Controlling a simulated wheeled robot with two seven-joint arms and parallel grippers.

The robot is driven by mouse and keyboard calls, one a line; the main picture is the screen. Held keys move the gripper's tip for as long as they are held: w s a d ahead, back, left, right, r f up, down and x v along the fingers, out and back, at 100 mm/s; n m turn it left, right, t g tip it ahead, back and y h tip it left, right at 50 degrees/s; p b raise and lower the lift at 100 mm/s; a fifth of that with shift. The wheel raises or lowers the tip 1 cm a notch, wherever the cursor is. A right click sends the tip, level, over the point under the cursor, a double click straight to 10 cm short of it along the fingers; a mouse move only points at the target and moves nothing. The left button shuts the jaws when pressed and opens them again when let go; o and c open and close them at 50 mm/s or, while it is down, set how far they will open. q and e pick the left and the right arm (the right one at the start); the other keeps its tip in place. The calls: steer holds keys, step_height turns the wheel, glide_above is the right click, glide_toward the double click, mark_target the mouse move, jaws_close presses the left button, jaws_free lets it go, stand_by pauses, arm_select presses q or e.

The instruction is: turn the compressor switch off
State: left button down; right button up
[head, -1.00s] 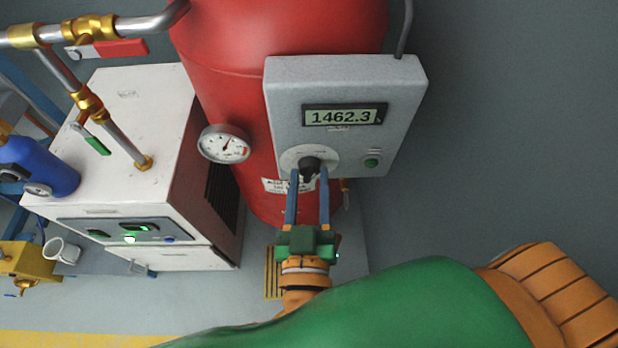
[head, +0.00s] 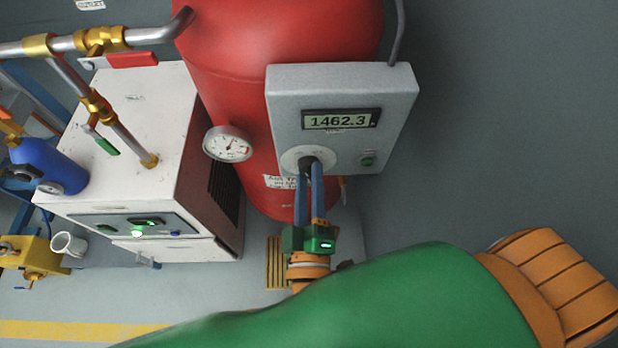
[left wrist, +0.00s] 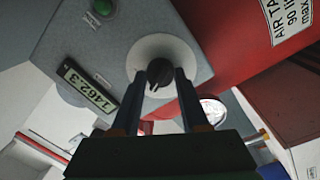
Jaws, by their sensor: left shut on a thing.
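The compressor switch is a black rotary knob (head: 308,160) on a round pale plate (head: 292,156), low on the front of a grey control box (head: 290,105). In the left wrist view the knob (left wrist: 160,71) shows between my fingertips, on its pale round plate (left wrist: 148,46). My left gripper (head: 310,170) has its two blue fingers shut on the knob from below; it also shows in the left wrist view (left wrist: 160,78). The fingers partly hide the knob in the head view. My right gripper is not in view.
The box carries a display (head: 340,119) reading 1462.3 and a green button (head: 367,160). Behind it stands a red tank (head: 240,110) with a gauge (head: 228,144). A white cabinet (head: 130,95) and pipes (head: 150,36) are to the left. The right wall side is clear.

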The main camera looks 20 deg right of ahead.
arm_select(q)
steer(key=shift+n, duration=0.7)
steer(key=shift+c, duration=2.1)
jaws_free()
steer(key=v, duration=0.7)
steer(key=shift+b, duration=0.45)
steer(key=shift+d, duration=0.1)
